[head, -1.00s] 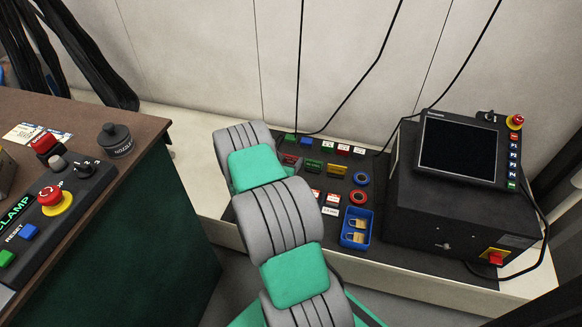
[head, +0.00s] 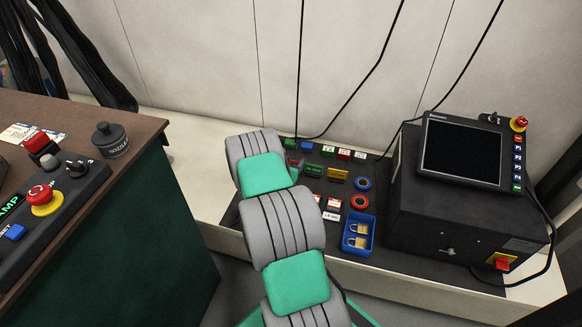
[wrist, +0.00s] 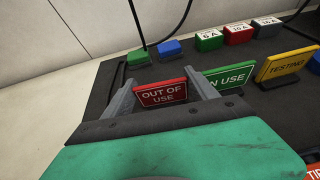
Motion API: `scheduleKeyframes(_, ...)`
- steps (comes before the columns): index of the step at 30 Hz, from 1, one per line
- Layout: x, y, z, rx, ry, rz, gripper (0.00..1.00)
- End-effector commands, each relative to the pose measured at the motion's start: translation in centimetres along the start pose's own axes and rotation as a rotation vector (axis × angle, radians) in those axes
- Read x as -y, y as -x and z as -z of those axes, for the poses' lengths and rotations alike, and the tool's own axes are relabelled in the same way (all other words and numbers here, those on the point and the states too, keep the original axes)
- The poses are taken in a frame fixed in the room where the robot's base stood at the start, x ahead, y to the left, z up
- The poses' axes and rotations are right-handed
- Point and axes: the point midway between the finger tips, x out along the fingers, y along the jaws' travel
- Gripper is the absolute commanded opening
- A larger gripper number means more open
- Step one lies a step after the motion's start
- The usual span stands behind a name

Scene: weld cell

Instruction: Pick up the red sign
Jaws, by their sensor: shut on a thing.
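The red sign (wrist: 162,94), lettered OUT OF USE, stands upright between my two fingers in the wrist view. My gripper (wrist: 159,80) is shut on it, one finger at each side edge. The sign's lower part is hidden by the gripper body, so I cannot tell whether it touches the mat. In the head view my arm hides the gripper and most of the sign.
Right of the red sign stand a green IN USE sign (wrist: 228,76) and a yellow TESTING sign (wrist: 287,64). Behind are green and blue blocks (wrist: 169,48) and several labelled blocks. A blue tray (head: 346,249) and a black cabinet with a screen (head: 461,152) are farther right.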

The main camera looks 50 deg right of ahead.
Motion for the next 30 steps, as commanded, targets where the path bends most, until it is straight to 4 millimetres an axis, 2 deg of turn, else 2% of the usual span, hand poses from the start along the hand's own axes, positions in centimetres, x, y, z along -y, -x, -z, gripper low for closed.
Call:
scheduleKeyframes(3,0.0,0.0,0.0,0.0,0.0,0.0,0.27)
scheduleKeyframes(11,0.0,0.1,-0.4,0.001,-0.001,0.0,0.26)
scheduleKeyframes(14,0.0,0.5,-1.4,0.002,-0.001,-0.001,0.26)
scheduleKeyframes(18,0.0,1.6,-3.9,0.002,-0.001,-0.001,0.26)
scheduleKeyframes(26,2.7,7.9,-7.7,0.002,0.001,-0.001,0.26)
scheduleKeyframes(30,4.8,11.5,-7.6,-0.002,0.004,-0.001,0.26)
